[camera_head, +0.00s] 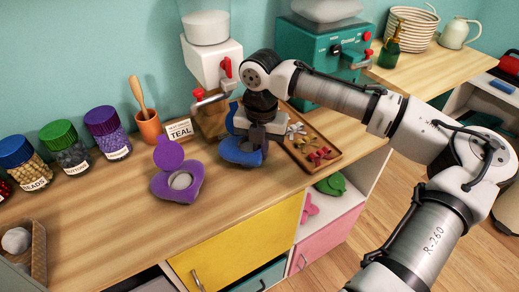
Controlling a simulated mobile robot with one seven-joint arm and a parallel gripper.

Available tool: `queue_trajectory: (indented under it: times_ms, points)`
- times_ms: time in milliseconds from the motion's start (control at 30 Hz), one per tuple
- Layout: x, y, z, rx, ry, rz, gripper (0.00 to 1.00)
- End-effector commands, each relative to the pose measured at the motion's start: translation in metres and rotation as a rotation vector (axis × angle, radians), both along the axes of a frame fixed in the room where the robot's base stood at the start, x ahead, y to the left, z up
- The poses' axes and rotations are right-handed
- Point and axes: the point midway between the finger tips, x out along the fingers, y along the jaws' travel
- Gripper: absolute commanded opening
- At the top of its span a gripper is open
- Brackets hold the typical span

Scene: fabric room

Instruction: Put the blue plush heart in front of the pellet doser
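The blue plush heart (240,154) is on the wooden counter, partly hidden by my gripper (256,140). It appears to have a raised flap behind the gripper. My gripper points down at the heart's right part; its fingertips are hidden, so I cannot tell whether they are closed on it. Just behind stands a white machine (212,62) with a clear hopper of white filling and a red-knobbed crank. A teal machine (322,52) with a hopper stands to its right. No readable label shows which is the pellet doser.
An open purple heart (178,182) lies left of the blue one. A wooden tray (313,168) with small bows lies right. A "TEAL" card (179,129), an orange cup (149,127) and several jars line the back. The front-left counter is mostly clear.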

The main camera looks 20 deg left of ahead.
Motion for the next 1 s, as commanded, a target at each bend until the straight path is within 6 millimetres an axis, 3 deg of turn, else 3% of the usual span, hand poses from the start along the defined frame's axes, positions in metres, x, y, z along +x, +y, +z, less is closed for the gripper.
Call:
queue_trajectory:
  times_ms: [33, 200, 567, 733, 1000]
  points:
    - [0.005, 0.007, 0.002, -0.002, -0.002, 0.001, 0.00]
    - [0.004, 0.005, -0.014, -0.001, -0.002, 0.000, 0.00]
    - [0.004, 0.005, -0.018, 0.001, 0.000, 0.000, 0.00]
    - [0.004, 0.005, -0.018, 0.000, -0.001, 0.000, 0.25]
    - [0.004, 0.005, -0.017, -0.001, -0.001, -0.001, 0.26]
